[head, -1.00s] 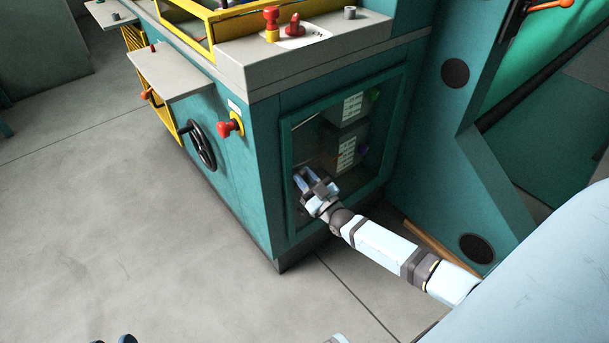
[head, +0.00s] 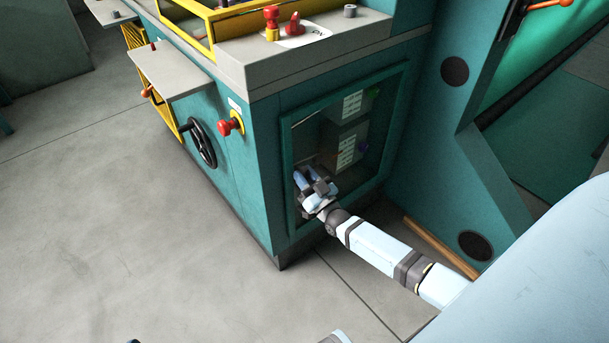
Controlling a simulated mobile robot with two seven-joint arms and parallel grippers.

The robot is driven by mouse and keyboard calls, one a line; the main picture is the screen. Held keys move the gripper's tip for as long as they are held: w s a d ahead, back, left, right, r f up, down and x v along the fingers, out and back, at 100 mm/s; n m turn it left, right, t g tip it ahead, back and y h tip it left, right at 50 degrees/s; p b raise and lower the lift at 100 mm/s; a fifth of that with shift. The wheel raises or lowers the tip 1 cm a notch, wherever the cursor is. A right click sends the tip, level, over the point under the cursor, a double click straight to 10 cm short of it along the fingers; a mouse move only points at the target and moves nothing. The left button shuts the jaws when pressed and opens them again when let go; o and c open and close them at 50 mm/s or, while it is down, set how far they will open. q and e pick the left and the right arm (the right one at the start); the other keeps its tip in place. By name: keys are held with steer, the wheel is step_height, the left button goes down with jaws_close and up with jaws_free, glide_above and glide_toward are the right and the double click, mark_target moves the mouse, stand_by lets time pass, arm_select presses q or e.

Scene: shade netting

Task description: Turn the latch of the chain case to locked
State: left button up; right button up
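The chain case (head: 284,150) is a teal-framed door with a dark window, low on the right-hand face of the teal machine. My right gripper (head: 311,179) is in front of the window's lower left part, near the left side of the frame. Its fingers look apart. The latch cannot be made out; the gripper covers that part of the door, and I cannot tell whether the fingers touch anything. Labelled boxes (head: 346,150) show behind the window.
A red knob on a yellow base (head: 230,123) and a black handwheel (head: 202,144) stick out from the machine's left-hand face. A teal side frame (head: 480,170) stands close on the right. Bare concrete floor (head: 130,240) lies free on the left.

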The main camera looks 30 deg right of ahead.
steer(key=shift+o, duration=1.4)
steer(key=shift+s+f, duration=0.1)
steer(key=shift+s, duration=0.05)
arm_select(q)
steer(key=f, duration=0.1)
steer(key=a+f+g+p, duration=0.1)
steer(key=s+f+y, duration=0.1)
steer(key=shift+s+a+g+p, duration=0.1)
steer(key=shift+a+g+p, duration=0.15)
steer(key=shift+g+p, duration=0.1)
arm_select(e)
steer(key=a+v, duration=0.1)
steer(key=v, duration=1.2)
steer(key=shift+s+d, duration=0.25)
steer(key=shift+d, duration=0.3)
arm_select(q)
steer(key=shift+r, duration=0.1)
